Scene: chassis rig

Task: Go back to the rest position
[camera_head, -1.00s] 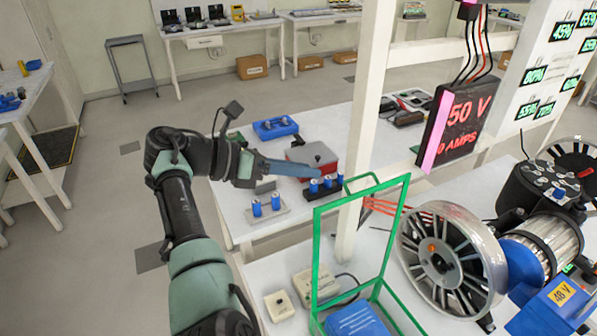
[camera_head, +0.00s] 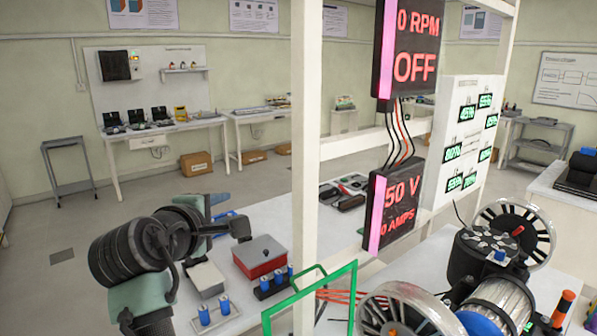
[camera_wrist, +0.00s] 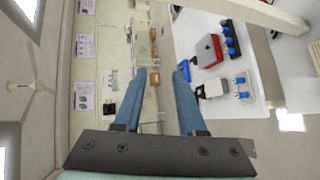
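My gripper (camera_head: 222,210) is raised above the left end of the white workbench in the head view, partly hidden behind my own wrist. In the wrist view its two blue fingers (camera_wrist: 166,72) stand apart with nothing between them, so it is open and empty. My arm is folded up at the lower left of the head view.
A red box with a grey top (camera_head: 261,255) stands on the bench beside a black holder (camera_head: 271,286) with blue cylinders. A pale plate with two blue cylinders (camera_head: 225,305) lies nearby. A white post (camera_head: 304,160) and a green frame (camera_head: 330,290) rise to the right of my arm.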

